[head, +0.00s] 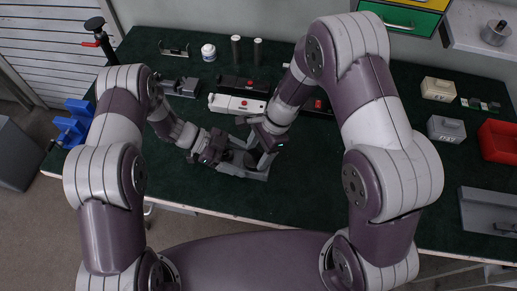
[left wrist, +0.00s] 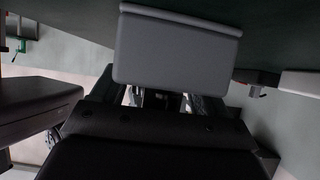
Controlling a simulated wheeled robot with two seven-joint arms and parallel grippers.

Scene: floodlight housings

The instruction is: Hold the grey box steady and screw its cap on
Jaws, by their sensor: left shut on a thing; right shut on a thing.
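The grey box (head: 262,174) sits near the front middle of the green-topped table, partly covered by my grippers. In the left wrist view a plain grey face of the box (left wrist: 178,55) fills the upper middle, right beyond my left gripper's fingers. My left gripper (head: 232,160) is shut on the box from the left. My right gripper (head: 262,146) is close above the right part of the box, shut on what seems to be the cap. The cap is hidden by the gripper, so its seating and tilt cannot be told.
A white jar (head: 208,52) and dark cylinders (head: 235,48) stand at the back. Pale box (head: 438,89), grey box (head: 446,129) and red bin (head: 497,141) are at the right.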

